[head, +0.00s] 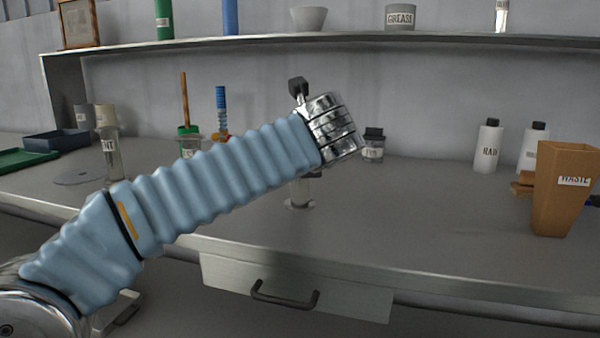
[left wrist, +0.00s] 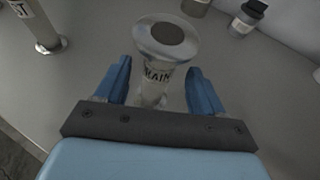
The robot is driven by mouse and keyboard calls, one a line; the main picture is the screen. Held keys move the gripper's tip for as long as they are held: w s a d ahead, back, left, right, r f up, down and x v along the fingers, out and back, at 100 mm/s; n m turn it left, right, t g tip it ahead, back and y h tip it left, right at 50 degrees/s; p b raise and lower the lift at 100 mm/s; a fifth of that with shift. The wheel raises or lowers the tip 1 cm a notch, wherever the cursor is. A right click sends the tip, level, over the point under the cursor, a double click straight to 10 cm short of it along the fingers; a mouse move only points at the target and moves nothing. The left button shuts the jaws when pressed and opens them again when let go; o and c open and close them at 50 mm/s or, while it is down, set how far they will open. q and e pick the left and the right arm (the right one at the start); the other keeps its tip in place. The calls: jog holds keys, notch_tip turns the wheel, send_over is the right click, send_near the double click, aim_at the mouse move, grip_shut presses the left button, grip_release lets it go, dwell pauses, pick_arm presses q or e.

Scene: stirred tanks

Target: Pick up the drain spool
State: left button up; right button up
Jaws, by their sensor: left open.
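The spool (left wrist: 165,42) in the left wrist view has a wide pale round top flange with a dark centre. Its narrower body carries a label whose letters look like "RAIN" or "MAIN"; the first part is unclear. My left gripper (left wrist: 158,73) is open, its two blue fingers on either side of the spool body, with no clear contact. The spool appears upright. In the head view its base (head: 299,203) shows below my left wrist, which hides the rest of it and the gripper fingers. My right gripper is not in view.
A similar upright spool (head: 111,160) stands to the left on the bench (head: 420,210). A small dark-capped jar (head: 373,150) stands behind my wrist. White bottles (head: 488,148) and a brown waste bin (head: 563,195) are at the right. A shelf (head: 330,38) runs above.

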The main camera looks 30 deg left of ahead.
pick_arm(q)
jog(key=x, duration=0.6)
jog(key=shift+f, duration=0.2)
jog(key=shift+s, duration=0.1)
jog(key=c, duration=1.2)
jog(key=shift+r, duration=0.1)
jog(key=shift+r, duration=0.1)
